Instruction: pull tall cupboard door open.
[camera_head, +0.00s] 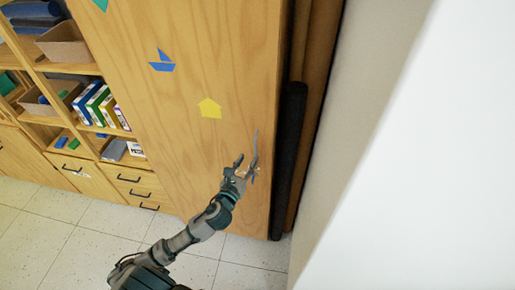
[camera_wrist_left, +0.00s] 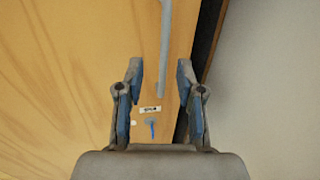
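The tall cupboard door (camera_head: 215,60) is a wooden panel with coloured paper stickers, and it looks shut. A grey vertical bar handle (camera_head: 255,150) is near its right edge. My left gripper (camera_head: 246,168) is at the lower part of this handle. In the left wrist view my left gripper (camera_wrist_left: 160,75) is open, with one finger on each side of the handle (camera_wrist_left: 165,45). The handle's lower end shows between the fingertips, with no clear contact. Below it are a small label (camera_wrist_left: 151,109) and a blue key-like piece (camera_wrist_left: 152,128). My right gripper is not in view.
An open shelf unit with books (camera_head: 99,103) and bins (camera_head: 64,44) stands left of the door, above drawers (camera_head: 135,180). A dark rolled item (camera_head: 290,150) stands right of the cupboard, beside a pale wall (camera_head: 365,110). Tiled floor (camera_head: 75,240) is clear in front.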

